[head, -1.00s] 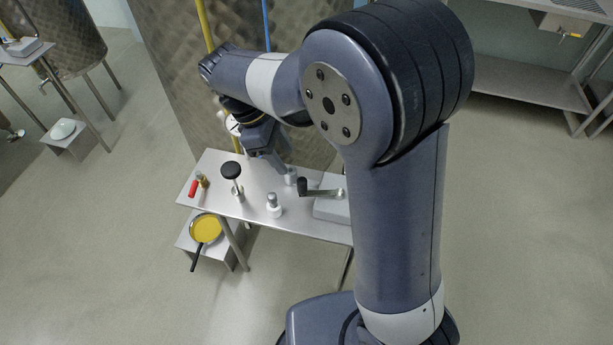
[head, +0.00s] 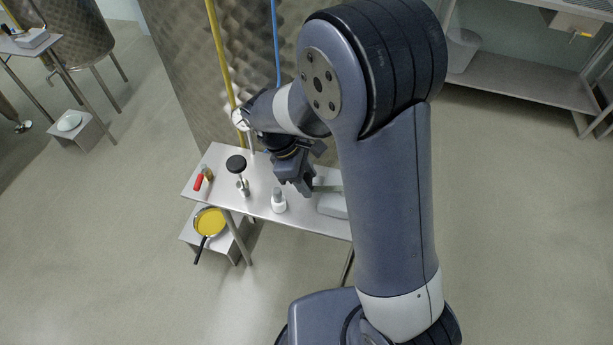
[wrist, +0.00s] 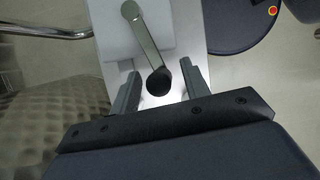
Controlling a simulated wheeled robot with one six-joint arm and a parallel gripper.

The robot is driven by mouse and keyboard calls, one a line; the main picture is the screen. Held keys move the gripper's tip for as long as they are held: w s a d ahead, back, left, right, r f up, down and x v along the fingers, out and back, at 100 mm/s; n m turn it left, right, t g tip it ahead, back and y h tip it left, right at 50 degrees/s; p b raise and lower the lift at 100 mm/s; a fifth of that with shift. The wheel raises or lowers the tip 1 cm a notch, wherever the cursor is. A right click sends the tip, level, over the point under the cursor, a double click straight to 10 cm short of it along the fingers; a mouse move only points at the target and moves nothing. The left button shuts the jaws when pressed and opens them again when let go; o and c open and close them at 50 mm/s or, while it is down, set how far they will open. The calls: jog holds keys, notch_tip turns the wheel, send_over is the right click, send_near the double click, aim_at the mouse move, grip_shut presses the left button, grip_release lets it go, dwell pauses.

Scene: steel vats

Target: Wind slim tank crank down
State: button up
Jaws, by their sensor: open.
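The crank is a flat metal arm (wrist: 140,32) with a dark round knob (wrist: 158,82), mounted on a pale box (wrist: 111,36). In the head view the box (head: 332,206) sits at the right end of the steel table, and part of the crank arm (head: 328,188) shows; my gripper hides the knob there. My gripper (head: 304,191) is over the crank's knob end. In the wrist view my gripper (wrist: 160,68) is open, with the knob between its two fingers and a gap visible on each side. A tall dimpled steel tank (head: 185,75) stands behind the table.
The steel table (head: 262,202) also holds a black-topped upright piece (head: 237,165), a white-based fitting (head: 279,203) and a red-handled item (head: 198,182). A pan of yellow liquid (head: 209,222) sits on a low stand at left. Floor in front is clear.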

jog(key=shift+c, duration=0.4)
grip_shut()
jog(key=shift+s, duration=0.1)
